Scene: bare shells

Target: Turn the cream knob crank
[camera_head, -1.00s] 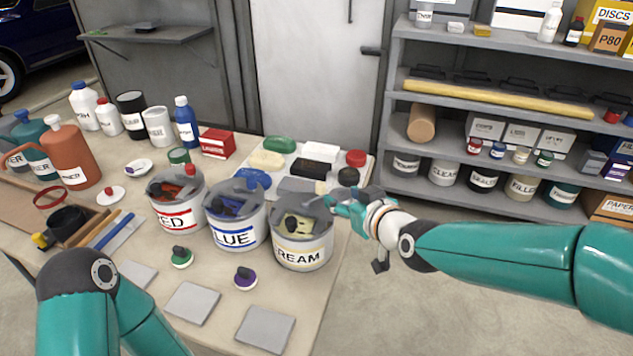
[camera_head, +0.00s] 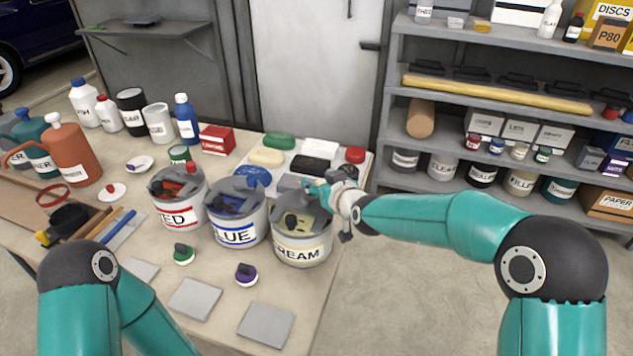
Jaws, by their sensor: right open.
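The cream can (camera_head: 301,255) stands at the right end of a row of three labelled cans, near the table's right edge. Its top holds a dark crank with a knob (camera_head: 291,221) over pale yellow contents. My right gripper (camera_head: 312,193) is open at the far right rim of this can, just above it. Whether it touches the crank I cannot tell. My left arm shows at the lower left, but its gripper is out of view.
The blue can (camera_head: 238,232) and the red can (camera_head: 178,213) stand to the left. Green (camera_head: 184,254) and purple (camera_head: 246,273) knobbed discs and grey plates (camera_head: 266,325) lie in front. A tray (camera_head: 357,172) with blocks lies behind. Shelves (camera_head: 500,125) stand at the right.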

